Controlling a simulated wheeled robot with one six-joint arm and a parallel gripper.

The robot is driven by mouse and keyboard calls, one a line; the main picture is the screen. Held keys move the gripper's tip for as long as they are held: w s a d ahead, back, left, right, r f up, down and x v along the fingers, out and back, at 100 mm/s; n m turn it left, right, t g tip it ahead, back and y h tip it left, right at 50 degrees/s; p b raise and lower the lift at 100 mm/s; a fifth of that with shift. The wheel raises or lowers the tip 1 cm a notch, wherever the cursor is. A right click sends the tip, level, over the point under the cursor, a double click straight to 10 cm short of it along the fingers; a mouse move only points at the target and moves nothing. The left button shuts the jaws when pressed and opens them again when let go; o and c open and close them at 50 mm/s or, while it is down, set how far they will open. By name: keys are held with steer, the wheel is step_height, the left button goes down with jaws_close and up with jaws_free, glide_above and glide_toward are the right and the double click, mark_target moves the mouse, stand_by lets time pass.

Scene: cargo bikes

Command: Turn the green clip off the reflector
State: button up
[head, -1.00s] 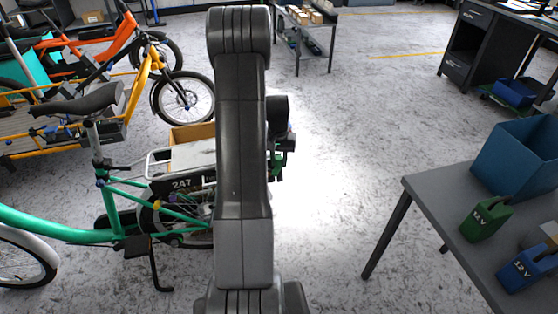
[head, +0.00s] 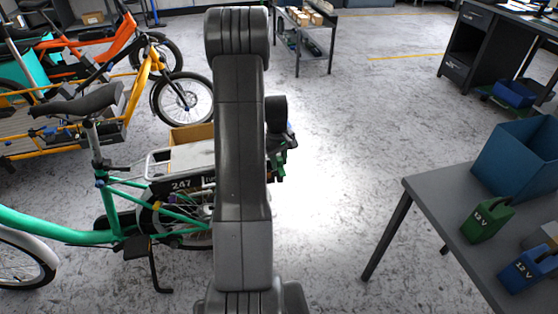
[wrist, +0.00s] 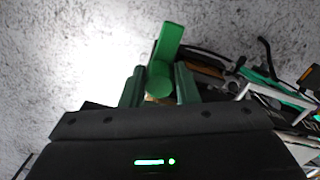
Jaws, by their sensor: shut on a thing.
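The green clip (wrist: 167,43) shows in the wrist view as a bright green lever with a rounded hub, tilted slightly right. My gripper (wrist: 160,75) has its two dark green fingers on either side of the hub and is shut on it. In the head view my arm hides most of the gripper and the clip; only dark and green parts show at its right edge, behind the green bike's rear rack. I cannot make out the reflector clearly; a small tan patch shows below the hub between my fingers.
The green cargo bike (head: 60,232) with its plate 247 stands left of my arm on its kickstand. A yellow bike (head: 150,75) is behind it. A grey table (head: 425,205) with a blue bin (head: 520,155) stands at right. Floor between is clear.

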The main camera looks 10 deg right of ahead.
mark_target(279, 159)
steer(key=shift+s+f+n, duration=0.1)
steer(key=shift+s+n, duration=0.1)
steer(key=shift+n, duration=0.2)
steer(key=o, duration=0.9)
steer(key=shift+d, duration=0.2)
steer(key=shift+w+r, duration=0.1)
steer(key=shift+r, duration=0.3)
steer(key=r, duration=0.8)
steer(key=r+p, duration=0.1)
steer(key=r, duration=0.4)
steer(key=shift+w+a, duration=0.1)
steer(key=shift+a, duration=0.25)
steer(key=f, duration=0.9)
steer(key=f+b, duration=0.1)
steer(key=f, duration=0.3)
steer(key=shift+d+f, duration=0.25)
steer(key=shift+f, duration=0.05)
steer(key=shift+r, duration=0.1)
